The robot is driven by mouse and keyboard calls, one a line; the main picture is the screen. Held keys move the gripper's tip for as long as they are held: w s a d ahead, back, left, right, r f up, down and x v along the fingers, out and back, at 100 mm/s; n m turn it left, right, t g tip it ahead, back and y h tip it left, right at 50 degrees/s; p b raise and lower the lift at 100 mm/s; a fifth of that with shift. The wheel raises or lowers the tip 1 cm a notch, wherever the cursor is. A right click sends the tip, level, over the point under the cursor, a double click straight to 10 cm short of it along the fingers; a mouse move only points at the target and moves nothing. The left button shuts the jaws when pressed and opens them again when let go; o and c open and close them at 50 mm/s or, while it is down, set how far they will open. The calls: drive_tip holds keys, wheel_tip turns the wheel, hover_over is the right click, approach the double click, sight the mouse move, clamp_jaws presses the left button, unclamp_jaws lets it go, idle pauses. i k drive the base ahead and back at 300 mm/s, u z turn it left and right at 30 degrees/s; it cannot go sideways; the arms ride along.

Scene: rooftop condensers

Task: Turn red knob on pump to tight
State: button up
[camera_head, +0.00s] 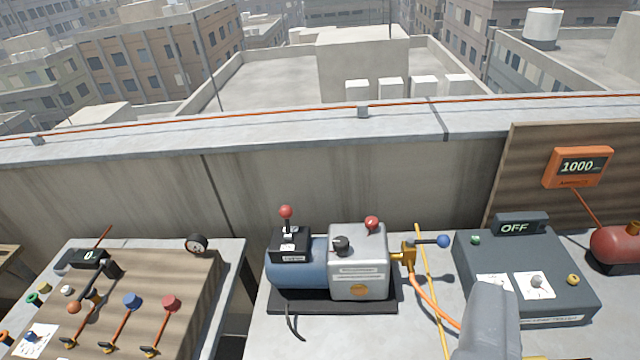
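The pump (358,285) stands on the grey table in the middle, with a grey housing, a blue motor body (290,275) and a black base. A small red knob (372,222) sits on top of the grey housing at its right. A red ball (286,212) tops a short lever on the black switch box at the left end. A black knob (341,244) is on the housing. My gripper (490,315) shows only as a blurred grey shape at the bottom, right of the pump and apart from it. Whether it is open or shut cannot be seen.
A brass valve (408,255) with a blue-ended handle and an orange hose joins the pump's right side. A yellow rod (430,285) stands close by. A dark box (525,275) reading OFF is right. A left table holds a wooden manifold board (190,275). A parapet (300,180) runs behind.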

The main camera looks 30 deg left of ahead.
sight(371, 223)
drive_tip(key=u, duration=0.25)
drive_tip(key=i, duration=0.8)
drive_tip(key=u, duration=0.4)
drive_tip(key=k, duration=0.9)
drive_tip(key=u, duration=0.2)
drive_tip(key=i, duration=0.9)
drive_tip(key=z, duration=0.1)
